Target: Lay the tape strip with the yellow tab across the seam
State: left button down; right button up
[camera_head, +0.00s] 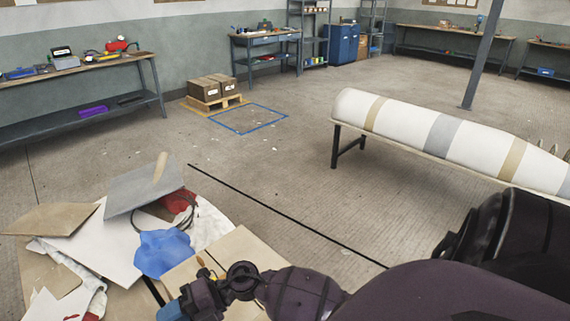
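A long white mould (406,119) lies on a stand at the right, with tan bands (513,160) and a grey band (441,134) around it. I cannot make out which line on it is the seam. A small yellow spot (212,273) shows beside my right wrist, low in the view; I cannot tell whether it is the yellow tab. No tape strip is clearly seen. My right arm reaches in from the lower right, over the scrap heap. Its gripper (178,307) is at the bottom edge, partly cut off, and its fingers cannot be read. My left gripper is not in view.
A heap of scrap sheets (108,250), a blue crumpled piece (163,252) and cardboard (241,247) fills the lower left. A workbench (75,69) stands at the back left. Boxes (214,86) sit on a pallet near a blue floor square. A grey post (483,55) rises behind the mould.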

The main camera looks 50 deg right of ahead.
jog(key=s+d+f+m+t+h, duration=0.1)
jog(key=s+d+m+t+h, duration=0.1)
jog(key=d+m+t+h, duration=0.55)
jog(key=s+d+f+m+t+h, duration=0.15)
jog(key=m+t, duration=0.25)
jog(key=m, duration=0.7)
jog(key=s+d+f+m+g+h, duration=0.3)
jog(key=s+f+m, duration=0.1)
jog(key=s+m, duration=0.1)
jog(key=s+d+f+m+g+h, duration=0.3)
jog(key=s+f+m, duration=0.2)
jog(key=s, duration=0.3)
jog(key=shift+d+f+m, duration=0.2)
jog(key=shift+d+m, duration=0.15)
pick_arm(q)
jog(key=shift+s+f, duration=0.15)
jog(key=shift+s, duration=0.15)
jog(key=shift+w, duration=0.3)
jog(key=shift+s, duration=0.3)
